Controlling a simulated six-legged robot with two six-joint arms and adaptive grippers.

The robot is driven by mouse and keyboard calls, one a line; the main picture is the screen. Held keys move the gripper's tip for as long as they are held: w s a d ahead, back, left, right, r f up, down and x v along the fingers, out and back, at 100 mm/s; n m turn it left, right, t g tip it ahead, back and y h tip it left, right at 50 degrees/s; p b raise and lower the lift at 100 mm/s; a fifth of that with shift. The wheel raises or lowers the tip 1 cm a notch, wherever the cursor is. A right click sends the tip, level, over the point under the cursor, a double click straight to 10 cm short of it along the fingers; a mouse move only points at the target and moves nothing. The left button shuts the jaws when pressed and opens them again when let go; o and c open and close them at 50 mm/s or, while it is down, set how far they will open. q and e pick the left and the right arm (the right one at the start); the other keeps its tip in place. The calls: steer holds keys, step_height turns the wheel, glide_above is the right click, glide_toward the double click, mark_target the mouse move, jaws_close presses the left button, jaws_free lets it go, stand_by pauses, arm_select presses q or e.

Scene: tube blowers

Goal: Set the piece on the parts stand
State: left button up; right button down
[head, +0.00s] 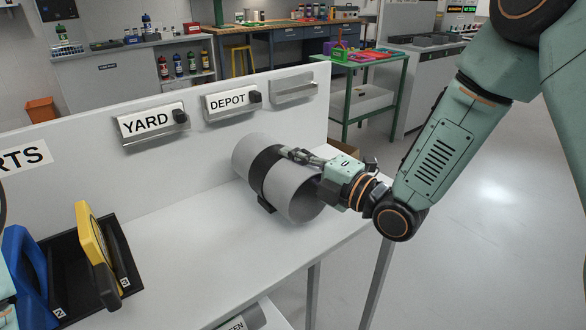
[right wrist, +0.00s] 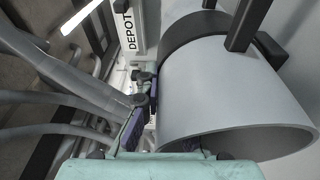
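A large grey tube (head: 290,188) with a black band lies on its side on the white table at right. It fills the right half of the right wrist view (right wrist: 235,95), its open end towards the camera. A black stand (head: 70,270) at left has slots marked 2 and 3, with a blue piece (head: 25,275) and a yellow piece (head: 97,250). Only teal bits of my left arm show beside the blue piece.
A white back panel bears a YARD sign (head: 146,122), a DEPOT sign (head: 227,101), and a cut-off sign ending in RTS (head: 22,157). The table (head: 190,260) is clear between the stand and the tube. A green-framed cart (head: 372,90) stands behind.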

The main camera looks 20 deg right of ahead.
steer(key=shift+w+a+f, duration=0.1)
steer(key=shift+f, duration=0.55)
steer(key=shift+w+f, duration=0.25)
steer(key=shift+w, duration=0.05)
steer(key=shift+s+r, duration=0.1)
steer(key=shift+s, duration=0.2)
steer(key=c, duration=2)
jaws_free()
steer(key=shift+f, duration=0.2)
steer(key=shift+c, duration=0.2)
steer(key=o, duration=0.5)
steer(key=shift+w+f, duration=0.1)
steer(key=shift+w, duration=0.1)
steer(key=shift+s, duration=0.15)
